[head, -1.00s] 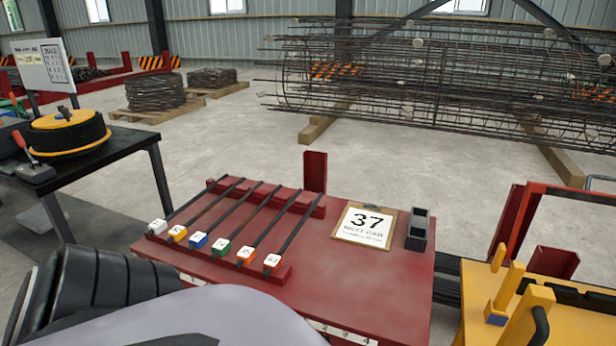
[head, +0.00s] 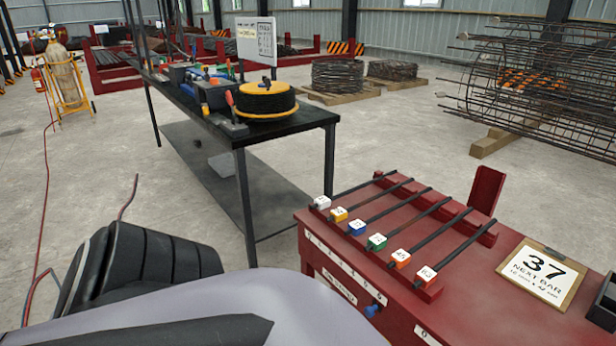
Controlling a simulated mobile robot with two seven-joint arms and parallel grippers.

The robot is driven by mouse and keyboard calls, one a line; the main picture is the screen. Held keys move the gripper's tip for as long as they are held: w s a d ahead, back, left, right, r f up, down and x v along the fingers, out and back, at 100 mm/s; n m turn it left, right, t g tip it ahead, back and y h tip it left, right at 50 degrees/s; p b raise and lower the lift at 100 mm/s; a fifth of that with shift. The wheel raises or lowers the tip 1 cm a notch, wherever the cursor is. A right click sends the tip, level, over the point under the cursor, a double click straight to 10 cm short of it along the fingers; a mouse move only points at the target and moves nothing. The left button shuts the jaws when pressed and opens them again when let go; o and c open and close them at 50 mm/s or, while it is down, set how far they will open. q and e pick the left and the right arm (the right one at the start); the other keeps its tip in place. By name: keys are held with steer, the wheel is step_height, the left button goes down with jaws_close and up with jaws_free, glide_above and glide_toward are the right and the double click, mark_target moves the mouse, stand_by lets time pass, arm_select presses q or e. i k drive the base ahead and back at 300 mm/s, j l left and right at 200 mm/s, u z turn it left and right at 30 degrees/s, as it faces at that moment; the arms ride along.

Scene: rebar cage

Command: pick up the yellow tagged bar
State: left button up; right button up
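The yellow tagged bar (head: 377,197) is a thin dark rod lying on the red bench (head: 480,290). Its yellow tag block (head: 338,214) with a white top face is at the near left end. It is the second from the left in a row of several parallel bars, between the white tagged bar (head: 322,202) and the blue tagged bar (head: 356,228). The bars rest across two red rails. Neither gripper is in view; only grey and black parts of my own body show at the bottom left.
Green (head: 376,242) and orange (head: 400,258) tags follow to the right. A clipboard reading 37 (head: 542,272) lies right of the bars. A black table (head: 285,128) with a wire spool (head: 267,99) stands left of the bench.

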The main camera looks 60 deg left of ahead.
mark_target(338, 214)
steer(key=u, duration=1.7)
steer(key=z, duration=2.55)
steer(key=u, duration=2.55)
